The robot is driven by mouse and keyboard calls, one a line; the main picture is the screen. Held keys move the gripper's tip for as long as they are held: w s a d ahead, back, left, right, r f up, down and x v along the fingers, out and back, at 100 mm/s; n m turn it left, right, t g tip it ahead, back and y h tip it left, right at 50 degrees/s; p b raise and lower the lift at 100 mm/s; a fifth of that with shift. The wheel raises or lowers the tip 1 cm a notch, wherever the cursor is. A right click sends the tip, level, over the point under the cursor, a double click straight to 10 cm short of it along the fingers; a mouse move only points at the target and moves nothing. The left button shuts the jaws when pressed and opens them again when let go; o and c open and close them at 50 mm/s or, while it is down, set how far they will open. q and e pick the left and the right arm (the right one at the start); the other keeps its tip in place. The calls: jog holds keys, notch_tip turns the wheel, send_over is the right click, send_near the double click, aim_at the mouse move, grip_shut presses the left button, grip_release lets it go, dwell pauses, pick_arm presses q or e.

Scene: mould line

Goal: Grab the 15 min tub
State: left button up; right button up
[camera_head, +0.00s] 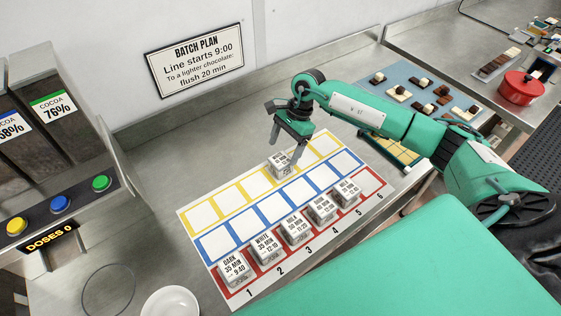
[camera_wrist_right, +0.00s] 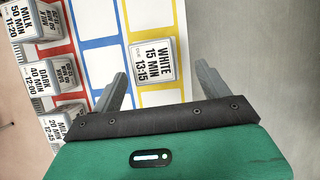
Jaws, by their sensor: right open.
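The 15 min tub (camera_head: 281,166) is a small pale tub labelled WHITE, 15 MIN, 13:15. It sits in the yellow row of the mat (camera_head: 182,216), and its label reads clearly in the right wrist view (camera_wrist_right: 154,60). My right gripper (camera_head: 288,150) is open just above and around the tub. In the wrist view its two fingers (camera_wrist_right: 162,74) stand on either side of the tub, with gaps showing. Whether the fingertips reach down beside it is hard to tell. My left gripper is not in view.
The blue row is empty. Cocoa dispensers (camera_head: 63,120) stand left; a chocolate tray (camera_head: 405,88) and red pot (camera_head: 524,88) lie right.

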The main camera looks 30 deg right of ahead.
jog(key=shift+s+a+f+p, duration=0.25)
jog(key=shift+s+f+p, duration=0.15)
jog(key=shift+p, duration=0.2)
jog(key=p+x, duration=0.2)
jog(key=x, duration=0.2)
jog(key=shift+s+d, duration=0.1)
jog(key=shift+f, duration=0.2)
jog(key=c, duration=1.1)
jog(key=shift+r, duration=0.1)
jog(key=shift+r, duration=0.55)
notch_tip(320, 180, up, 18)
jog(key=b, duration=0.6)
notch_tip(320, 180, up, 8)
jog(key=p, duration=0.2)
send_over(281, 159)
jog(key=shift+f, duration=0.1)
